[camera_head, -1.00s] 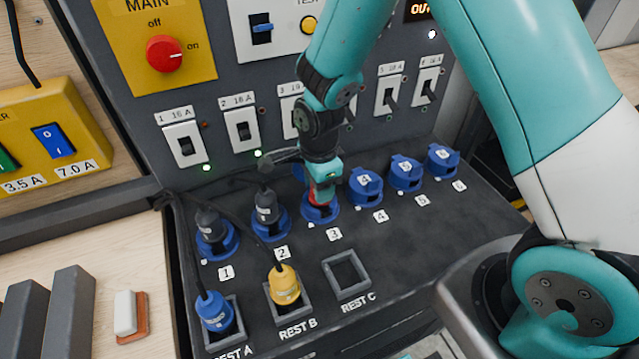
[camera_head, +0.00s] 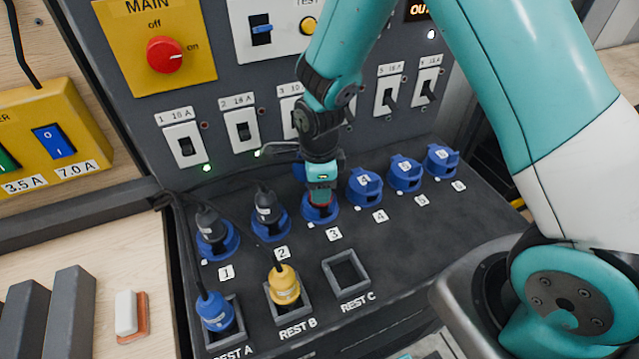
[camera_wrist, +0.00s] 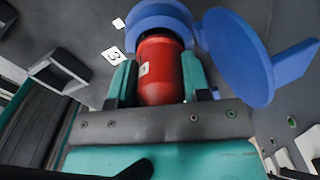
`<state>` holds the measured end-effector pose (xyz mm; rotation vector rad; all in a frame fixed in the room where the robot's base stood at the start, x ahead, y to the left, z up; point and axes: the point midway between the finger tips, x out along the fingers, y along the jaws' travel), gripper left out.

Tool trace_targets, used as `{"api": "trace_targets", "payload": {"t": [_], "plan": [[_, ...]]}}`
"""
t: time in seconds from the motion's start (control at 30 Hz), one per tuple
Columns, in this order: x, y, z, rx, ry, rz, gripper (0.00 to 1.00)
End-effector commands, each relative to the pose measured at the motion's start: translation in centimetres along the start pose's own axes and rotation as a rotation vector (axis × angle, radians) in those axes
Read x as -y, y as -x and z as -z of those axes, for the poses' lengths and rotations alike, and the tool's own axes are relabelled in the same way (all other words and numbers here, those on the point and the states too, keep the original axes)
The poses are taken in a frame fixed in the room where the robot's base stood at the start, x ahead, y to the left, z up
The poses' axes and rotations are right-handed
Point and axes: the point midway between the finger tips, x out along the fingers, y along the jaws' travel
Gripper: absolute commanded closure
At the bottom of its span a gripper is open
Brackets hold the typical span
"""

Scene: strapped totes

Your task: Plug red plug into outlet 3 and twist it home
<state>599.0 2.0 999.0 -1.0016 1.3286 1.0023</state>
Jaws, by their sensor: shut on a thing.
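The red plug (camera_wrist: 160,68) stands in the blue socket of outlet 3 (camera_wrist: 165,18), with its front end inside the socket ring. How deep it sits and how far it is turned I cannot tell. My gripper (camera_wrist: 157,85) is shut on the red plug, one teal finger on each side. In the head view my gripper (camera_head: 321,188) is above outlet 3 (camera_head: 320,209) and hides most of the plug. The blue flap (camera_wrist: 240,55) of the outlet is open beside the plug.
Dark plugs (camera_head: 267,204) fill outlets 1 and 2 to the left. Outlets 4 (camera_head: 365,187), 5 and 6 are capped on the right. A blue plug (camera_head: 214,311) and a yellow plug (camera_head: 284,285) stand in rests A and B. Rest C (camera_head: 346,272) is empty.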

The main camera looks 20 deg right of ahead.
Motion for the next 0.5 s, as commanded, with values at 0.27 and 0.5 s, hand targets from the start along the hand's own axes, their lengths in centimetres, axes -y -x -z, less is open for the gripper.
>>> {"api": "trace_targets", "payload": {"t": [0.27,0.5], "plan": [[0.03,0.04,-0.04,0.001,0.002,0.001,0.27],[0.02,0.16,-0.02,0.001,0.002,0.001,0.27]]}}
